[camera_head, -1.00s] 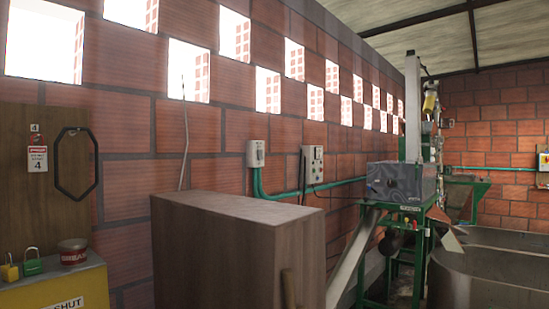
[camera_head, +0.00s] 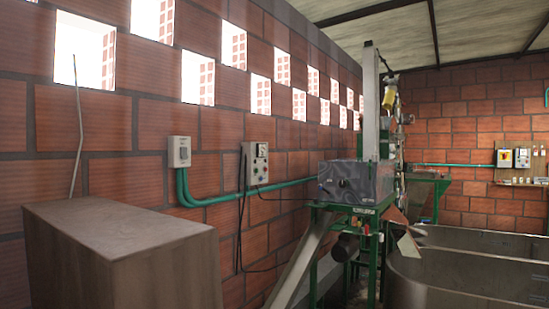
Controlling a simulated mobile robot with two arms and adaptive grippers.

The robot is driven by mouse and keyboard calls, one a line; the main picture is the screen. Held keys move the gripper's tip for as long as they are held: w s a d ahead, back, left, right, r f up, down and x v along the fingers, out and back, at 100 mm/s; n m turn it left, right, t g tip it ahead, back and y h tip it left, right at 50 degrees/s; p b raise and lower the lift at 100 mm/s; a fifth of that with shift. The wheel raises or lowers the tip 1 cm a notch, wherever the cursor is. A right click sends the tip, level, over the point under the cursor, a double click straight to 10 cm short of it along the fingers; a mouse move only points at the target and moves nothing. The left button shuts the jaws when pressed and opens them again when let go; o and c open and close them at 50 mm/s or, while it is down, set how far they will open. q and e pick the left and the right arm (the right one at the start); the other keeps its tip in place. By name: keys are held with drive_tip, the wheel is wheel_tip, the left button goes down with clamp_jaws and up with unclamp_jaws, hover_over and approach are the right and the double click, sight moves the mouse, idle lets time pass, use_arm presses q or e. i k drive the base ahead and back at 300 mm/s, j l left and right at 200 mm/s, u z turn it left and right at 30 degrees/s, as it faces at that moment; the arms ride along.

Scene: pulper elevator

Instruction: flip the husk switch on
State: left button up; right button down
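No switch labelled husk can be made out. A small grey switch box (camera_head: 180,152) is fixed to the brick wall, with green conduit below it. A grey control box (camera_head: 255,163) with several knobs and a dial is on the wall to its right. The labels are too small to read. Neither gripper shows in the head view.
A wooden cabinet (camera_head: 120,255) stands at the front left. A green-framed machine with a grey hopper box (camera_head: 356,181) and a sloping metal chute (camera_head: 303,262) stands in the middle. Large metal tanks (camera_head: 470,262) fill the lower right.

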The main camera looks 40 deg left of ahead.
sight(184, 153)
drive_tip(key=i+l+z, duration=0.1)
drive_tip(key=i+z, duration=0.3)
drive_tip(key=i, duration=0.35)
drive_tip(key=i+u, duration=0.35)
drive_tip(key=u, duration=0.15)
drive_tip(key=i+u, duration=0.45)
drive_tip(key=i+l+u, duration=0.1)
drive_tip(key=u, duration=0.4)
drive_tip(key=i+u, duration=0.15)
drive_tip(key=u, duration=0.3)
drive_tip(key=i+u, duration=0.2)
drive_tip(key=u, duration=0.2)
drive_tip(key=i+u, duration=0.15)
drive_tip(key=u, duration=0.3)
drive_tip(key=i+l+u, duration=0.15)
drive_tip(key=u, duration=0.25)
drive_tip(key=i+l+u, duration=0.1)
drive_tip(key=u, duration=0.35)
drive_tip(key=i+l+u, duration=0.25)
drive_tip(key=l+u, duration=0.15)
